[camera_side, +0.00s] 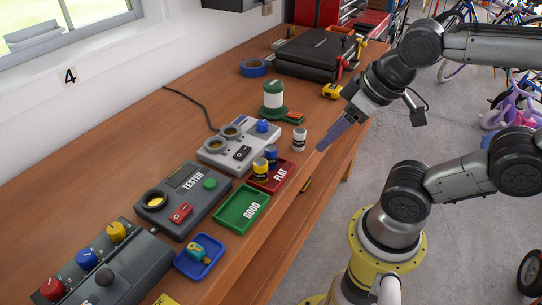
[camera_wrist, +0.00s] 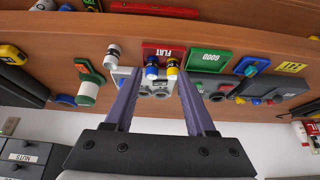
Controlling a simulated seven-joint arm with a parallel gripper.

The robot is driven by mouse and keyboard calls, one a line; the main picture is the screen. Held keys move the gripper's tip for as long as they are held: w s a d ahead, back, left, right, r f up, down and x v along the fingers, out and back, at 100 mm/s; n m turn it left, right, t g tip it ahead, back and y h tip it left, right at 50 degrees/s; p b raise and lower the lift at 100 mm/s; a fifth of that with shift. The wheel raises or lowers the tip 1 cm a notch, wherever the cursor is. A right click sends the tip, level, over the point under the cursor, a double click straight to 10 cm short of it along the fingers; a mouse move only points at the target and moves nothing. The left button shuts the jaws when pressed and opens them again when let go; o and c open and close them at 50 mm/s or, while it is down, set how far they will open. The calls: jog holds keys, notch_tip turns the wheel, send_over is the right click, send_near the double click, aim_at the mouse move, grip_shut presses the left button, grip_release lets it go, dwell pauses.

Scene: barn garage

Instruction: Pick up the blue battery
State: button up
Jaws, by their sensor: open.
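The blue battery (camera_side: 271,154) stands upright at the charger-side end of the red FLAT tray (camera_side: 283,178), beside a yellow battery (camera_side: 260,168). In the wrist view the blue battery (camera_wrist: 151,69) and the yellow battery (camera_wrist: 172,69) show between my fingers in the picture, over the edge of the red tray (camera_wrist: 169,48). My gripper (camera_side: 322,147) is open and empty. It is above the table's front edge, to the right of the blue battery and apart from it. The batteries' lower ends are partly hidden in the wrist view.
A white battery (camera_side: 299,139) stands alone close to my gripper. The grey charger (camera_side: 239,143) is behind the red tray. The green GOOD tray (camera_side: 242,209) and the tester (camera_side: 182,201) are to the left. A green-and-white canister (camera_side: 273,96) stands farther back.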

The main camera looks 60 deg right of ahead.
jog(key=m, duration=0.2)
notch_tip(320, 180, up, 3)
jog(key=m+g, duration=0.6)
jog(key=m, duration=0.8)
send_over(271, 147)
notch_tip(271, 147, down, 8)
jog(key=shift+s+d, duration=0.15)
jog(key=shift+a+f, duration=0.2)
jog(key=shift+f, duration=2.9)
grip_shut()
